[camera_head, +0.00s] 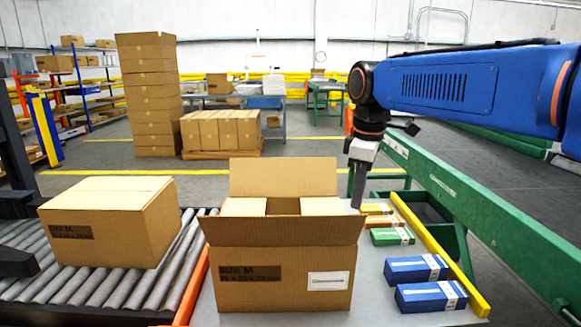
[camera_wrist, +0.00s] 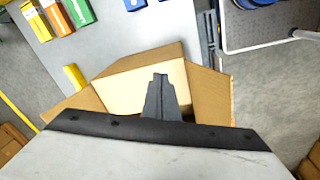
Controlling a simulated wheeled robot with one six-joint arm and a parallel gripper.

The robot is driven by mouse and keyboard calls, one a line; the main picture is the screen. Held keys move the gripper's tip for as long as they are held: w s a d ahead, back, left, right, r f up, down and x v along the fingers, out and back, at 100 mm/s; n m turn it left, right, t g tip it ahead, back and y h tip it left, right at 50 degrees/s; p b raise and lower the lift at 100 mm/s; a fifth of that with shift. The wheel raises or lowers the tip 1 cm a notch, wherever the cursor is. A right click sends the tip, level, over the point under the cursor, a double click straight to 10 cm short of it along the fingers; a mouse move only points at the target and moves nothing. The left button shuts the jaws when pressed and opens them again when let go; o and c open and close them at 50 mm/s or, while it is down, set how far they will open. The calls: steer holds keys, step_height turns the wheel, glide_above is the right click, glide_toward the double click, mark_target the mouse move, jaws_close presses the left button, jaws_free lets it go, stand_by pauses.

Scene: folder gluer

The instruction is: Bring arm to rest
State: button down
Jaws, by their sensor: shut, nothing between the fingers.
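My blue arm (camera_head: 440,85) reaches in from the right in the head view. My gripper (camera_head: 357,205) points down, shut and empty, just right of and behind the open carton (camera_head: 285,275). In the wrist view the shut fingers (camera_wrist: 160,97) appear in front of the open carton's flaps (camera_wrist: 210,97). The carton is marked SIZE M and stands on a grey table, with its flaps up or spread. Its inside is mostly hidden in the head view.
Two blue boxes (camera_head: 430,296), a green box (camera_head: 393,236) and orange and yellow boxes lie right of the carton. A yellow rail (camera_head: 440,255) edges the table. A closed carton (camera_head: 110,222) sits on the roller conveyor (camera_head: 90,293). A green frame (camera_head: 490,220) stands at right.

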steer(key=s+d+f+m+t, duration=0.1)
steer(key=s+d+f+m, duration=0.5)
steer(key=s+f, duration=0.3)
steer(key=s+d+f+m+t, duration=0.2)
steer(key=s+d+f+m, duration=0.4)
steer(key=s, duration=0.7)
step_height(320, 180, down, 3)
steer(key=shift+s+r+m, duration=0.15)
steer(key=shift+s+m, duration=0.05)
steer(key=shift+m, duration=0.1)
